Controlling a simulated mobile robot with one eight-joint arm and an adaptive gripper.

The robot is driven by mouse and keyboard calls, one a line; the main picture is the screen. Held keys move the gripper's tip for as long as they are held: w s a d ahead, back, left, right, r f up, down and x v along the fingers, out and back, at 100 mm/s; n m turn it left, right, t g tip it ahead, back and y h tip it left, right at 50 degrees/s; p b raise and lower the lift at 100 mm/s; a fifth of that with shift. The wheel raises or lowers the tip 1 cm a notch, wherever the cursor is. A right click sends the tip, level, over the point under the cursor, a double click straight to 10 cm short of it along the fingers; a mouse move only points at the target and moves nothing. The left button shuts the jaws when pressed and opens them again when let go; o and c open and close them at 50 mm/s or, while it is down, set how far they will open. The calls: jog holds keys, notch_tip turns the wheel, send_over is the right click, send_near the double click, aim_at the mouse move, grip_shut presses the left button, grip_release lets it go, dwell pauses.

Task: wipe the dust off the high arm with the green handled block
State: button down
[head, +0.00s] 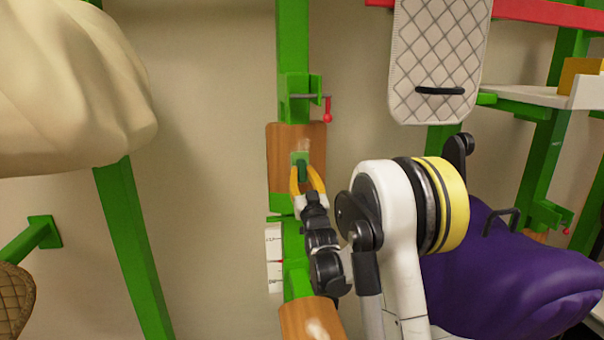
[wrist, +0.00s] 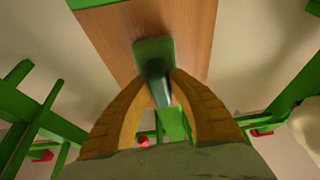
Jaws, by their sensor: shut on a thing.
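The green handled block (head: 300,158) is in my gripper (head: 307,178), whose yellow fingers are shut on its handle. In the wrist view the block (wrist: 153,52) overlaps the wooden face of the high arm (wrist: 105,32); I cannot tell whether they touch. In the head view the high arm's wooden board (head: 282,150) is on the green post, below a clamp with a red knob. A pale dust patch (head: 304,145) shows on the board just above the block. The gripper (wrist: 158,85) also shows in the wrist view.
A lower wooden board (head: 300,318) with a pale patch is below my gripper, beside a white scale (head: 274,258). A quilted pad (head: 436,60) hangs at upper right. A purple saddle-shaped thing (head: 510,285) is at lower right. A cream draped form (head: 70,85) is at left.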

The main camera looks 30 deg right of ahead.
jog(key=shift+f+b, duration=3.3)
jog(key=shift+f, duration=0.1)
jog(key=shift+r+p, duration=4.4)
jog(key=shift+r, duration=4.2)
jog(key=shift+s+f, duration=0.1)
jog(key=shift+s+a, duration=0.1)
jog(key=shift+s, duration=0.15)
jog(key=shift+s+a+b, duration=0.1)
jog(key=shift+s+a, duration=0.15)
jog(key=shift+s, duration=0.6)
jog(key=shift+s+a+b, duration=0.15)
jog(key=shift+s+a, duration=0.05)
jog(key=shift+s, duration=0.65)
jog(key=shift+s+a+b, duration=0.1)
jog(key=shift+s+a, duration=0.15)
jog(key=shift+s, duration=0.6)
jog(key=shift+s+a, duration=0.25)
jog(key=shift+s, duration=0.5)
jog(key=shift+s+a, duration=0.2)
jog(key=shift+s, duration=0.5)
